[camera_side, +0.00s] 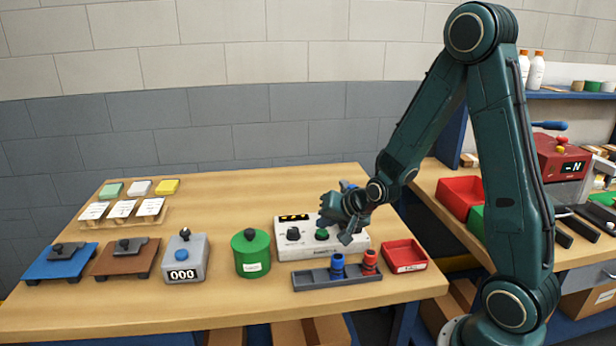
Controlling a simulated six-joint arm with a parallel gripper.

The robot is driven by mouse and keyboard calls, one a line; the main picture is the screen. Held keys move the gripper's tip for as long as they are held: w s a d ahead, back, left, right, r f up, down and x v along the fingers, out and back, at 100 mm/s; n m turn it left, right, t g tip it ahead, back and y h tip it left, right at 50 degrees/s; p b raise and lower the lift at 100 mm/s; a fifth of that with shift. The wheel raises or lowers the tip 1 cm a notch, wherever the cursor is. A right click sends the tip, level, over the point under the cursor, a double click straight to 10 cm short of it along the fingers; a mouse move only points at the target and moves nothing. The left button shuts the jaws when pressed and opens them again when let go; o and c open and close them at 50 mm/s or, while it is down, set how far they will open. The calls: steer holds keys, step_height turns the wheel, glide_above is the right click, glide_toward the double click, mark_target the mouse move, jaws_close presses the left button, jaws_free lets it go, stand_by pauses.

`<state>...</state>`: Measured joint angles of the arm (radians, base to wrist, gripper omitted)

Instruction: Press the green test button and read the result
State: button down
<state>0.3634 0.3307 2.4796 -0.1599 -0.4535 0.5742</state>
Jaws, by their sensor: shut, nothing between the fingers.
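The white test box (318,252) sits on the wooden table, with a small dark display (294,218) showing orange marks too small to read. A dark knob (293,234) is on its left part. The green button (322,235) is on its top, right of the knob. My gripper (345,239) is shut and empty, over the right part of the box, just right of the green button. I cannot tell whether it touches the box. My gripper and wrist hide the right part of the box's top.
A grey rack (318,279) with a blue and a red piece stands in front of the box. A red tray (405,256) is to the right. A green canister (250,254) and a grey counter (184,257) reading 000 stand left.

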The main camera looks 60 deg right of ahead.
mark_target(325, 233)
steer(key=shift+f, duration=0.45)
stand_by(1.0)
steer(key=shift+r, duration=0.85)
steer(key=shift+r, duration=0.1)
steer(key=shift+r, duration=2.45)
